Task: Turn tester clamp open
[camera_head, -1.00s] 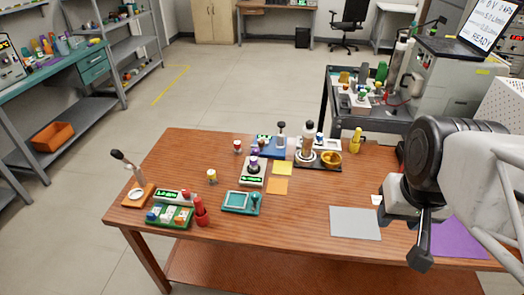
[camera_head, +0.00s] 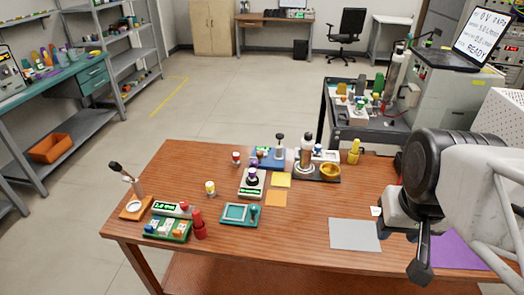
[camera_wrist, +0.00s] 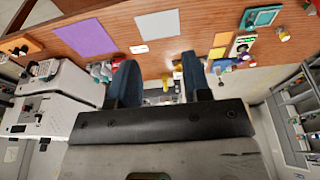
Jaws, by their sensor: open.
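My gripper (camera_head: 420,268) is at the right of the wooden table (camera_head: 300,225), over the area between a grey mat and a purple mat. Its two dark fingers stand apart with nothing between them in the wrist view (camera_wrist: 160,80). I cannot tell for certain which device is the tester or its clamp. A small tester-like unit (camera_head: 252,182) with a green readout and a purple-topped part stands mid-table, far left of my gripper. Another readout unit (camera_head: 172,209) with a red knob is at the left. Whether any clamp is open is too small to tell.
A teal tray (camera_head: 239,214), yellow card (camera_head: 281,180), orange card (camera_head: 276,198) and grey mat (camera_head: 354,235) lie on the table. A tall bottle-like device (camera_head: 306,152) and gold bowl (camera_head: 330,171) stand at the back. The middle front is clear.

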